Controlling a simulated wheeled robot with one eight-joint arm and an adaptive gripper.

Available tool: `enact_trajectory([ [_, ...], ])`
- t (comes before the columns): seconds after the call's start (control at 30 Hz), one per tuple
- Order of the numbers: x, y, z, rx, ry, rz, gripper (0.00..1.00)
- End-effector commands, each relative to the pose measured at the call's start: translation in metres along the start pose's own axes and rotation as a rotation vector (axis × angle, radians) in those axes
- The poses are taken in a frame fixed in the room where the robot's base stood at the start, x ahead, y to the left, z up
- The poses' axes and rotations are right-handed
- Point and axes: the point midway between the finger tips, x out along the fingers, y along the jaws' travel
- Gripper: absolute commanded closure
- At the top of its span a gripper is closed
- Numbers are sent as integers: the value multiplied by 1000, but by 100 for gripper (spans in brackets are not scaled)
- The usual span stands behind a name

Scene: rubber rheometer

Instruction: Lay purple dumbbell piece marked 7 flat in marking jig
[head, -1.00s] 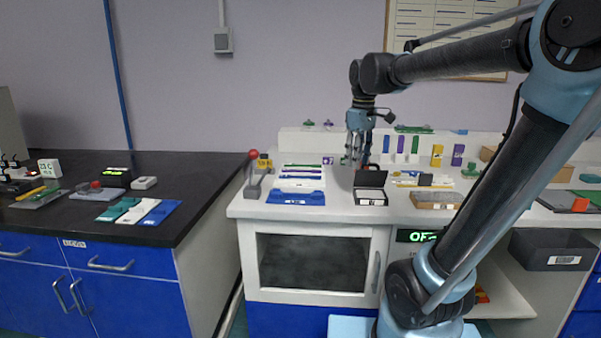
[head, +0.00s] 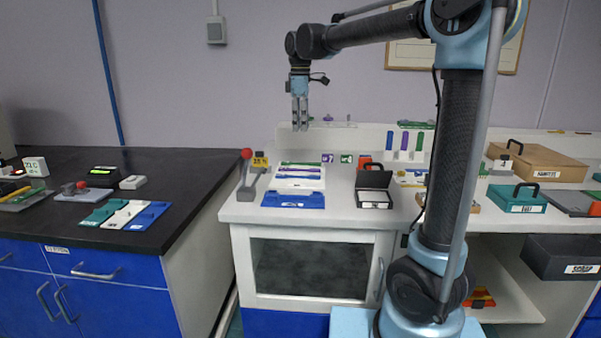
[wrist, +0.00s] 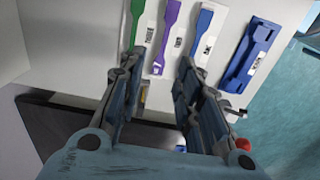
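In the wrist view a purple dumbbell piece (wrist: 169,32) lies between a green piece (wrist: 140,20) and a blue piece (wrist: 200,35) on a white tray (wrist: 228,44). Its label is too small to read. A blue jig (wrist: 250,50) with a long slot lies to the right; in the head view it is the blue block (head: 293,200) in front of the tray. My gripper (head: 300,125) hangs above the tray, pointing down. In the wrist view its fingers (wrist: 156,72) are apart and empty, with the purple piece beyond them.
A lever device with a red ball (head: 247,154) stands left of the tray. Small cards (head: 337,158) and an upright rack of coloured pieces (head: 404,140) are behind.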

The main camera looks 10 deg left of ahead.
Motion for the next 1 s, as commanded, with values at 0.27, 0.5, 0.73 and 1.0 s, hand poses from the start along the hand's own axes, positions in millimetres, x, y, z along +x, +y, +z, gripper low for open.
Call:
enact_trajectory([
  [0.27, 50, -2, -3, -3, 0, 0, 68],
  [0.5, 84, -2, -3, -3, 0, 0, 68],
  [0.73, 96, -3, -3, -3, 0, 0, 68],
  [1.0, 130, -9, -3, -2, 0, 0, 68],
])
